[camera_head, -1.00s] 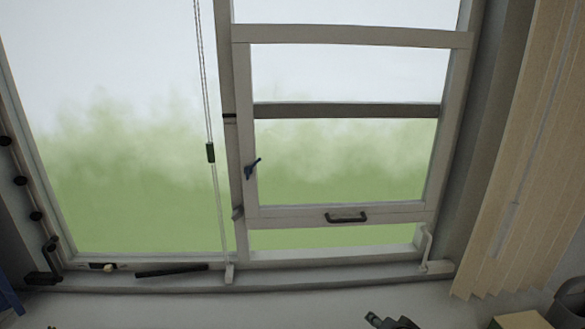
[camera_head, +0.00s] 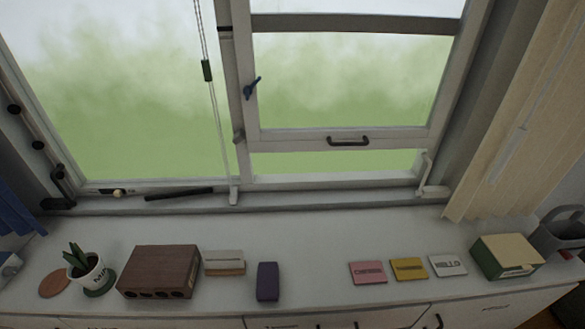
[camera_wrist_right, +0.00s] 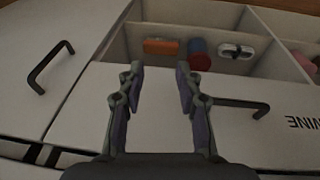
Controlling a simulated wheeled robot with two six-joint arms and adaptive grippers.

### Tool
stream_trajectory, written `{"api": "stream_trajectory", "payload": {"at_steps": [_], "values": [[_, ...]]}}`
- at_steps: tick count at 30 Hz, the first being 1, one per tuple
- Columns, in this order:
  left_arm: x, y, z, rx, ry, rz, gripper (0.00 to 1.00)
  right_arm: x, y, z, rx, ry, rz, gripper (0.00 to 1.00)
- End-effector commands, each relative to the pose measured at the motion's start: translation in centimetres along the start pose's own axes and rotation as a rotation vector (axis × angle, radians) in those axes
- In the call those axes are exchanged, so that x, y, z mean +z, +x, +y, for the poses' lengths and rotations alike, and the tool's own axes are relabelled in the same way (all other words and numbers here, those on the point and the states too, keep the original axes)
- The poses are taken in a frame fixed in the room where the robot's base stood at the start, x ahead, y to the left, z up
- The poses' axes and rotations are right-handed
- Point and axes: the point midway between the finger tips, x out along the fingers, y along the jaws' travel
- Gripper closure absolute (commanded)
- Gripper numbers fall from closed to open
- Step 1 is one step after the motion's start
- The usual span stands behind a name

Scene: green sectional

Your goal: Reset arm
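My right gripper (camera_wrist_right: 160,78) shows in the right wrist view with its two fingers spread apart. It is open, and nothing shows between the fingertips. Beyond the fingers is an open drawer (camera_wrist_right: 226,19) with dividers. In it lie an orange item (camera_wrist_right: 160,46), a red and blue cylinder (camera_wrist_right: 200,55) and a pale item with dark parts (camera_wrist_right: 236,51). Neither gripper shows in the head view now. My left gripper is out of view.
The white cabinet top (camera_head: 330,240) runs under the window (camera_head: 345,140). On it stand a potted plant (camera_head: 88,270), a brown box (camera_head: 158,272), a purple block (camera_head: 267,281), several coloured cards (camera_head: 408,269) and a cream-green box (camera_head: 507,256). Drawer handles (camera_wrist_right: 50,66) stick out near my right gripper.

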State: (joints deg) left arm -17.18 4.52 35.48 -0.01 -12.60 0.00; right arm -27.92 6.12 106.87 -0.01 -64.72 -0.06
Motion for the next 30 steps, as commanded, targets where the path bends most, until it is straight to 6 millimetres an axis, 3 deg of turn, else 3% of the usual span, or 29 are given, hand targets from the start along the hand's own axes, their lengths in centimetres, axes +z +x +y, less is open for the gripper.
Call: {"api": "stream_trajectory", "payload": {"at_steps": [1, 5, 6, 9, 12, 15, 18, 30], "values": [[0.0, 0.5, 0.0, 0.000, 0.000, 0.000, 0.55, 1.6, 3.0, -0.1, -0.001, 0.003, -0.020, 0.65], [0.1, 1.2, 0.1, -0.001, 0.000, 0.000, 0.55, 7.5, 10.9, -0.3, -0.003, 0.011, -0.060, 0.65], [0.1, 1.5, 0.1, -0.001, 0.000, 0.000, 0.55, 9.9, 13.2, -0.4, -0.004, 0.014, -0.075, 0.65], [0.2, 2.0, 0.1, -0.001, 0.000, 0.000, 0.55, 15.9, 17.6, -0.8, -0.007, 0.021, -0.103, 0.65], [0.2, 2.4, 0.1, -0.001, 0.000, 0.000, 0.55, 21.3, 19.9, -1.2, -0.010, 0.026, -0.125, 0.65], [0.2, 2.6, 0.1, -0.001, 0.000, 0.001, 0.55, 25.1, 20.9, -1.5, -0.012, 0.029, -0.140, 0.65], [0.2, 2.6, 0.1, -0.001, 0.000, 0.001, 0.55, 27.0, 21.1, -1.7, -0.013, 0.030, -0.145, 0.65], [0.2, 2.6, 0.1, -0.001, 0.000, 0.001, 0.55, 27.6, 21.1, -1.7, -0.014, 0.030, -0.149, 0.65]]}}
